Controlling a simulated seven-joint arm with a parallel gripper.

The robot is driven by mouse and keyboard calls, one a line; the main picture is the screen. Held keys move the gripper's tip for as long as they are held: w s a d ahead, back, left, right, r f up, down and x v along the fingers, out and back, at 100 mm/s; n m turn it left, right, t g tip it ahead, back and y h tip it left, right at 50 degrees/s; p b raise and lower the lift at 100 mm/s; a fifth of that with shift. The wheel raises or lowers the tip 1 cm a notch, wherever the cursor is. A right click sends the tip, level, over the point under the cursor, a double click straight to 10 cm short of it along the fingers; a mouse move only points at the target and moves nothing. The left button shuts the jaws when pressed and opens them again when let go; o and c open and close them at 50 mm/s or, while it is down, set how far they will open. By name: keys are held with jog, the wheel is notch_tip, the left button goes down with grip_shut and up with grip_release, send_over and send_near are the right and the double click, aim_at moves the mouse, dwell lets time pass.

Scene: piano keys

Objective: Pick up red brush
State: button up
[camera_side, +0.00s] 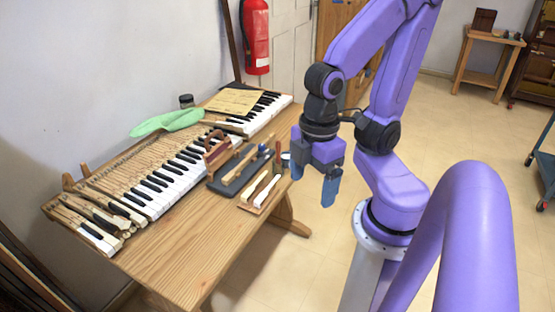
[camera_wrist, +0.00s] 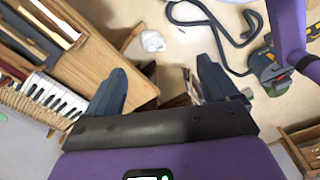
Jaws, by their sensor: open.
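A small reddish-brown thing (camera_side: 277,158) stands at the right edge of the tools on the table in the side view. It may be the red brush, but it is too small to tell. I cannot make out the brush in the wrist view. My gripper (camera_side: 314,178) is open, above and to the right of the table edge, apart from the tools. In the wrist view, the two fingers of my gripper (camera_wrist: 162,66) are wide apart with nothing between them.
A wooden table (camera_side: 205,258) bears a long row of piano keys (camera_side: 172,182), a dark mat (camera_side: 222,186) with tools, and a light wooden strip (camera_side: 262,190). A green cloth (camera_side: 165,122) lies behind. In the wrist view, a dark cable (camera_wrist: 215,22) lies on the floor.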

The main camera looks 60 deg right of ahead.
jog(key=c, duration=0.6)
jog(key=shift+c, duration=0.2)
